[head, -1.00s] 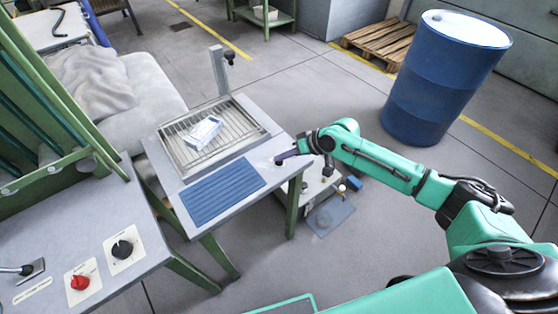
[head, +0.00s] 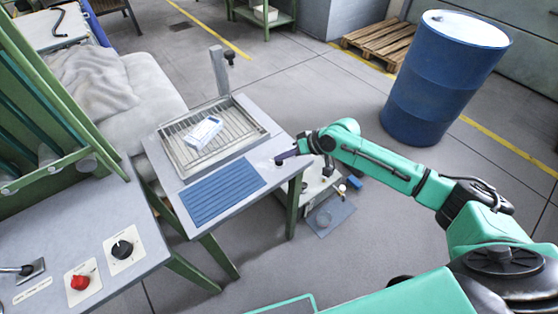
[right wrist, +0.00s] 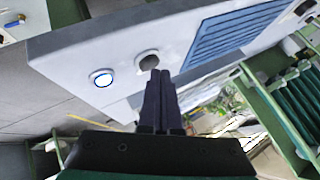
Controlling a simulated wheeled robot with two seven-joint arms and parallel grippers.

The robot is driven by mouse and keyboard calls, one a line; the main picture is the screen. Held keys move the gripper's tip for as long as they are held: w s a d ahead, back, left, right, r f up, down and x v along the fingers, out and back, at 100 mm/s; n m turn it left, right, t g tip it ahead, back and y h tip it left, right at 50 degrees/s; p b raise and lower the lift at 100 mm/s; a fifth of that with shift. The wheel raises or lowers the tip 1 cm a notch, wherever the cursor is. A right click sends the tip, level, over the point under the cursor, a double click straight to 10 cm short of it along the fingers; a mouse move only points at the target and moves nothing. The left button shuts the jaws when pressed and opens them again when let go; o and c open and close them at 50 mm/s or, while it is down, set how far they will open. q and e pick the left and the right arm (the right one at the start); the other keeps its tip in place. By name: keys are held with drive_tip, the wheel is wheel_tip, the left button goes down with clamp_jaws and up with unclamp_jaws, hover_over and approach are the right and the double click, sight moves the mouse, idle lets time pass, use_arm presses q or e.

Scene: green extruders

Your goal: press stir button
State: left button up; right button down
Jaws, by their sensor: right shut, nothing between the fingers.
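My right gripper (head: 281,159) is at the right corner of the grey table (head: 262,116), its fingers shut and empty. In the right wrist view the shut fingers (right wrist: 158,76) point at a dark round button (right wrist: 148,61) on the grey panel. The tips partly overlap its lower edge; I cannot tell whether they touch it. A round white button with a blue ring (right wrist: 102,77) sits left of it, clear of the fingers. No button label is readable, so I cannot tell which is the stir button. My left gripper is not in view.
A blue ribbed mat (head: 222,192) and a wire-rack tray (head: 165,147) holding a white-blue packet (head: 203,132) are on the table. A control bench with a red knob (head: 80,282) and a black knob (head: 122,249) stands left. A blue drum (head: 440,85) stands at right.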

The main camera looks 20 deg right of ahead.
sight(283, 163)
drive_tip(key=shift+f, duration=0.1)
drive_tip(key=shift+f, duration=0.35)
drive_tip(key=shift+r+p, duration=0.4)
wheel_tip(283, 163, up, 6)
drive_tip(key=p, duration=0.6)
drive_tip(key=shift+r, duration=0.15)
